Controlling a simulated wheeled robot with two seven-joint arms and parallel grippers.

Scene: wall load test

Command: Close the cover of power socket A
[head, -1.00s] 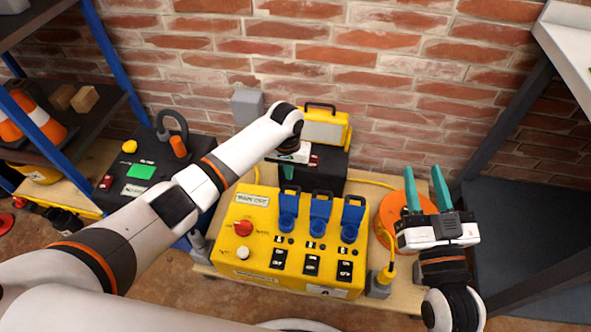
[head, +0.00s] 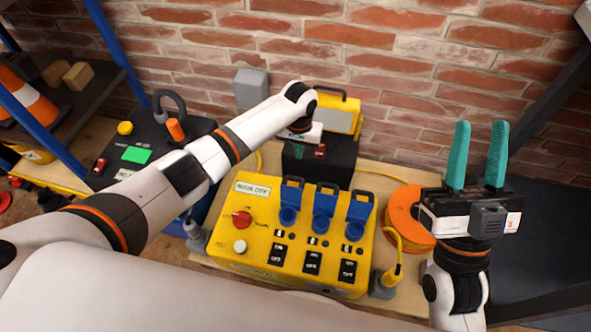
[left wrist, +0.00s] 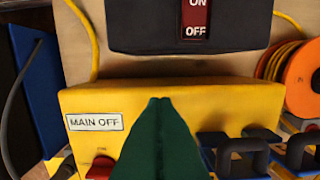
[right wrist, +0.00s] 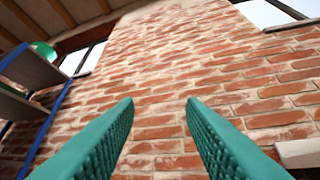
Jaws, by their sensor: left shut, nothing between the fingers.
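A yellow power box (head: 262,228) stands on the bench with three blue sockets in a row. Their blue covers, left (head: 291,190), middle (head: 325,200) and right (head: 361,207), all stand raised at the back edge of the sockets. I cannot read which socket is A. My left gripper (head: 299,152) is above and behind the box, near the left cover, touching nothing visible. Its shut, empty green fingers (left wrist: 160,103) hide part of the sockets in the left wrist view, where raised covers (left wrist: 245,150) show at lower right. My right gripper (head: 480,158) is open and empty, right of the box.
A black unit with a yellow lamp (head: 338,115) stands behind the power box. An orange cable reel (head: 402,215) and a grey-yellow plug (head: 384,283) are at right. A black panel (head: 150,150) is at left. The right wrist view faces brick wall (right wrist: 160,70).

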